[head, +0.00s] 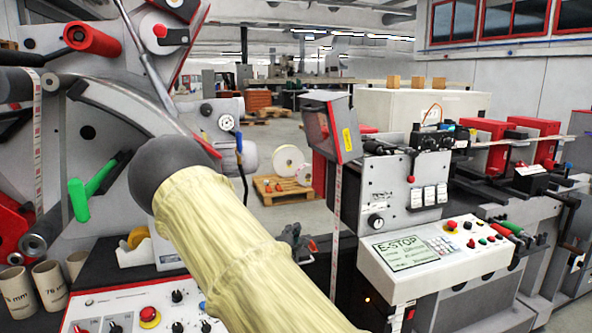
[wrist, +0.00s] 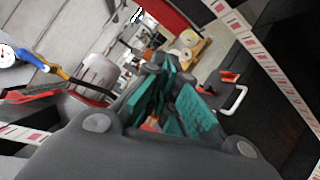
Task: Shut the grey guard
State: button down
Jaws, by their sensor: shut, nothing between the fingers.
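In the head view, a grey boxy cover with a reddish window and a yellow label (head: 335,128) stands tilted at the middle right. A curved grey band (head: 128,106) arcs across the left machine. I cannot tell for certain which of these is the grey guard. My gripper (wrist: 165,72) shows in the wrist view with teal finger pads, shut and empty. It points toward the open floor between the machines. In the head view my sleeved arm hides it and part of the left machine. I see no contact between the fingers and a guard.
A white handle (wrist: 236,101) on a dark surface is right of the fingers in the wrist view. A printed label strip (wrist: 275,75) runs beyond it. In the head view, a green lever (head: 92,190) sticks out at left, and an E-STOP console (head: 425,255) stands at right.

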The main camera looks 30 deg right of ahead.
jog(key=w+a+r+n+t+h, duration=0.1)
jog(key=w+r+h, duration=0.15)
jog(key=r, duration=1.05)
jog(key=w+r+n+t+h, duration=0.1)
jog(key=w+r+h, duration=0.15)
jog(key=r, duration=1.15)
jog(key=s+r+p+x, duration=0.1)
jog(key=p+x, duration=0.5)
jog(key=x, duration=0.6)
jog(key=shift+s+d+r, duration=0.4)
jog(key=shift+s+d, duration=0.05)
jog(key=shift+s, duration=0.1)
jog(key=shift+s+r, duration=0.1)
jog(key=shift+d, duration=0.1)
